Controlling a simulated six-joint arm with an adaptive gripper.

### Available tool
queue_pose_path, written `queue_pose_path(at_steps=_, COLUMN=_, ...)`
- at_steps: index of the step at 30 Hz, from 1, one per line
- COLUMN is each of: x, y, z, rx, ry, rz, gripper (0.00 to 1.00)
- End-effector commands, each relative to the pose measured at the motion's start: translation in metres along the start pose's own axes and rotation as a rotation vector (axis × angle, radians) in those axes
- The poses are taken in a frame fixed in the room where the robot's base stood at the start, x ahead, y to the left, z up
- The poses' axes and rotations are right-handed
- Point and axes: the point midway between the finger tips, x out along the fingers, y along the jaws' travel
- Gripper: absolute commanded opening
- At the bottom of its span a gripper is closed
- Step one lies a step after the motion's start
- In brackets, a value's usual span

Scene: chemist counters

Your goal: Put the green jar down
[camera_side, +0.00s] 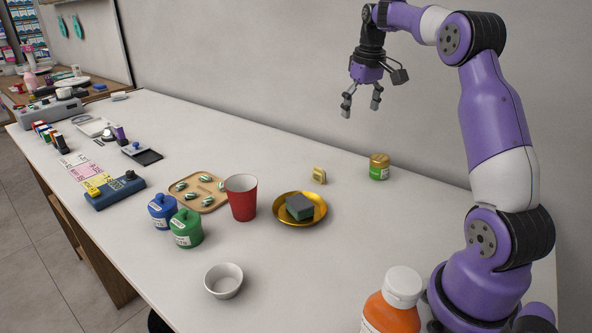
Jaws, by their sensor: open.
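The green jar (186,228) stands upright on the white counter, with a pale label on its front and a green lid. It is close beside the blue jar (162,210), in front of it and to its right. My gripper (361,106) is open and empty, raised high above the back of the counter. It is well to the right of the green jar and far above it. A small jar with a gold lid and green label (379,167) stands near the wall.
A red cup (241,197), a wooden tray (217,186) with several wrapped pieces, and a gold plate (318,219) holding a dark block are near the jars. A white bowl (223,281) and orange bottle (391,305) stand in front.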

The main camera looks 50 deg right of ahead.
Motion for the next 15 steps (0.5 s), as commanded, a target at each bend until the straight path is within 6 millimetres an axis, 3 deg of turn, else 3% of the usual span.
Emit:
queue_pose_path(at_steps=1, x=-0.018, y=-0.033, z=0.007, rx=-0.045, ry=0.04, rz=0.001, gripper=0.91)
queue_pose_path(at_steps=6, x=-0.048, y=-0.121, z=0.057, rx=-0.155, ry=0.166, rz=-0.018, gripper=0.91)
queue_pose_path(at_steps=10, x=-0.049, y=-0.167, z=0.112, rx=-0.235, ry=0.256, rz=-0.053, gripper=0.91)
queue_pose_path(at_steps=15, x=-0.031, y=-0.195, z=0.17, rx=-0.309, ry=0.343, rz=-0.104, gripper=0.91)
